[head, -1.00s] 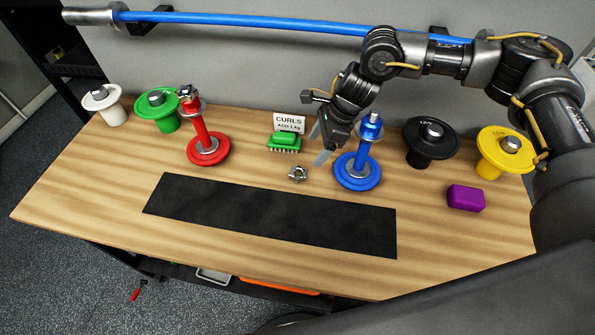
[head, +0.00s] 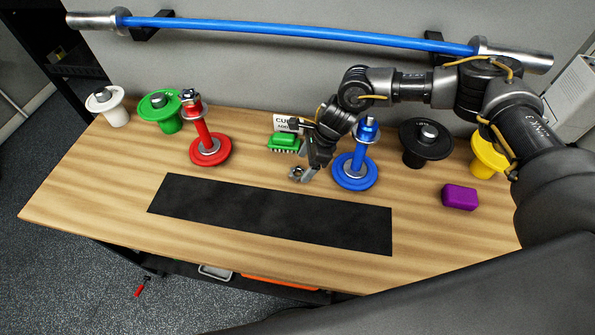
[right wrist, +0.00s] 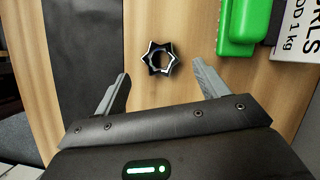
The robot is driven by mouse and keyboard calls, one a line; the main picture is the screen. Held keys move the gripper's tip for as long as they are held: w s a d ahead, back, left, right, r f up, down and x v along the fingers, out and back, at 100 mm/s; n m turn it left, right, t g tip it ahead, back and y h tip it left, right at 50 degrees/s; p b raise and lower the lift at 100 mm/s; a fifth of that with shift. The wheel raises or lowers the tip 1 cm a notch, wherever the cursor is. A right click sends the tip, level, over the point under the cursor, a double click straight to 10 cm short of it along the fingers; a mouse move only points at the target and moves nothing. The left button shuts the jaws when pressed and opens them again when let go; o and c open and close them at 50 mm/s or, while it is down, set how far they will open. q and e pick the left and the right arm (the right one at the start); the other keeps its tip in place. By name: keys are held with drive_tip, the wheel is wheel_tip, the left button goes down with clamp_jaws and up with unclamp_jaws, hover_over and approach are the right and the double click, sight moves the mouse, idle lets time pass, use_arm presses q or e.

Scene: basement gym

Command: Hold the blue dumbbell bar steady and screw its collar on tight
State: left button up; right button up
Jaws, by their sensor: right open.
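The blue dumbbell bar (head: 363,146) stands upright on the wooden table with a blue plate (head: 354,173) at its foot. Its top end shows no collar. A silver star-shaped collar (head: 296,173) lies on the table to its left. In the right wrist view the collar (right wrist: 158,58) lies flat between and just beyond the fingertips. My left gripper is not in view.
A red dumbbell (head: 203,134) stands left. Black (head: 420,146) and yellow (head: 488,154) plates and a purple block (head: 460,197) are right. The black mat (head: 270,214) in front is empty.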

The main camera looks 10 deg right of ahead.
sight(296, 175)
drive_tip(key=p+x, duration=0.1)
drive_tip(key=x, duration=0.2)
drive_tip(key=shift+a, duration=0.1)
drive_tip(key=shift+f, duration=0.25)
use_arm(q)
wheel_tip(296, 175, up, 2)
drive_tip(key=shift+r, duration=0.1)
use_arm(e)
drive_tip(key=c, duration=1.2)
drive_tip(key=shift+r, duration=0.1)
